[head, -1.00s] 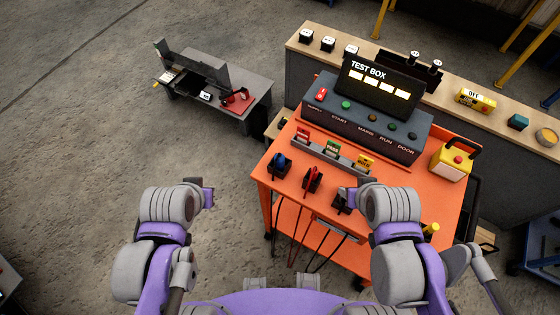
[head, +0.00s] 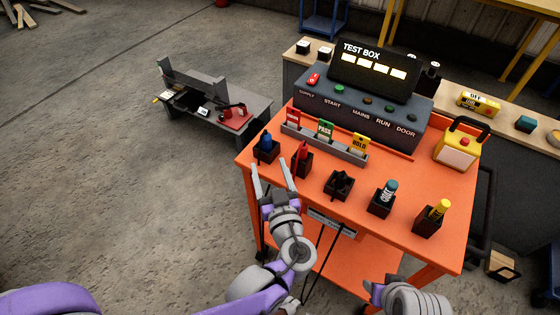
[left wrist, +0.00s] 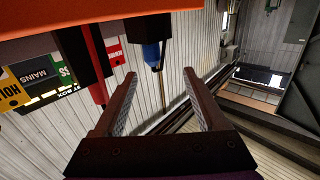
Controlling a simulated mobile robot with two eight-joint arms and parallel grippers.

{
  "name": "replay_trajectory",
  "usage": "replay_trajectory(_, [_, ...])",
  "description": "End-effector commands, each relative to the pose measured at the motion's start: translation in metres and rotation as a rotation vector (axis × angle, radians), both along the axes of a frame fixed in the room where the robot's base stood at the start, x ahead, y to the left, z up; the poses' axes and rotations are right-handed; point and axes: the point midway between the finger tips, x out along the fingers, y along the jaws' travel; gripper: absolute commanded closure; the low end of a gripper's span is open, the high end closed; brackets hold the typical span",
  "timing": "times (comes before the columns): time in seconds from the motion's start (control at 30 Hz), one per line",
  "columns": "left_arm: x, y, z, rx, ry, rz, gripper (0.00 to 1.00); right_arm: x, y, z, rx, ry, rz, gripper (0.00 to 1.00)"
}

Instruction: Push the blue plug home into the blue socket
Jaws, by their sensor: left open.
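The blue plug (head: 266,139) stands upright in a black holder (head: 266,154) at the left end of the row on the orange bench. It also shows upside down in the left wrist view (left wrist: 151,54), ahead of the fingers and a little left of the gap's middle. My left gripper (head: 271,168) is open and empty by the bench's front edge, just below the blue plug and apart from it. Its two fingers also show in the left wrist view (left wrist: 160,82). I cannot pick out a separate blue socket. My right arm shows at bottom right, its fingers out of view.
A red-handled item (head: 303,157) stands close right of the blue plug. A black holder (head: 339,184), a teal-topped item (head: 388,192) and a yellow-topped item (head: 436,213) follow. Behind are a grey card rack (head: 325,145) and the test box (head: 365,108). Open floor lies left.

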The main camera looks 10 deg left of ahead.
Motion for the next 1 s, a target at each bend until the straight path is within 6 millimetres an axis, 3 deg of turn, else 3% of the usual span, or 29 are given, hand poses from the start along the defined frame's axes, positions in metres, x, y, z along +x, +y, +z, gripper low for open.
replay_trajectory(0.07, [0.005, -0.004, -0.001, -0.002, -0.026, -0.011, 0.26, 0.001, 0.000, -0.003, 0.000, 0.001, 0.000, 0.50])
replay_trajectory(0.33, [0.042, 0.013, 0.002, -0.003, -0.032, -0.011, 0.26, 0.001, 0.000, -0.006, 0.000, 0.002, 0.000, 0.50])
replay_trajectory(0.63, [0.062, 0.020, 0.002, -0.004, -0.032, -0.011, 0.26, 0.001, 0.000, -0.008, 0.000, 0.003, 0.000, 0.50])
replay_trajectory(0.9, [0.098, 0.033, 0.003, -0.003, -0.031, -0.010, 0.26, 0.001, 0.000, -0.014, 0.000, 0.005, 0.000, 0.50])
replay_trajectory(1.0, [0.103, 0.034, 0.003, -0.004, -0.031, -0.013, 0.26, 0.001, 0.000, -0.014, 0.000, 0.005, 0.000, 0.50])
